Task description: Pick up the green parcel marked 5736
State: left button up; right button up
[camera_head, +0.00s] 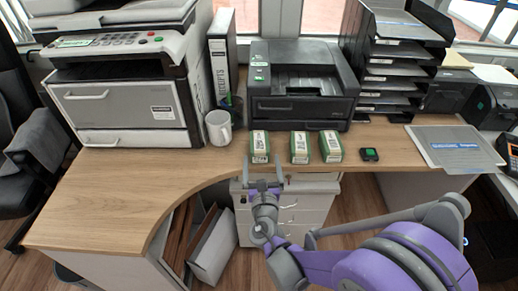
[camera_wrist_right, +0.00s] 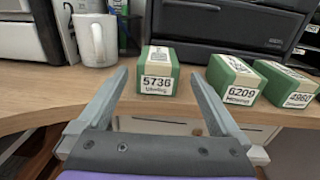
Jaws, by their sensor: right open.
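The green parcel marked 5736 (camera_wrist_right: 158,73) sits upright near the counter's front edge, its white label facing me in the right wrist view. In the head view it is the leftmost of three green parcels (camera_head: 260,147). My right gripper (camera_head: 264,163) is open and empty, just in front of this parcel. In the right wrist view its two fingers (camera_wrist_right: 161,82) point toward the parcel from either side, with the parcel framed between them. I see no contact. My left gripper is not in view.
Parcel 6209 (camera_wrist_right: 237,82) and a third green parcel (camera_head: 330,147) stand to the right. A white mug (camera_head: 218,128) is to the left, a black printer (camera_head: 303,80) behind. A small dark device (camera_head: 370,154) lies right of the parcels. The wooden counter (camera_head: 120,190) is clear at left.

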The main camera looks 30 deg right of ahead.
aim_at(259, 132)
jog(key=b+x, duration=0.1)
jog(key=x, duration=0.7)
jog(key=shift+w+r, duration=0.2)
jog(key=shift+w, duration=0.15)
jog(key=c, duration=1.5)
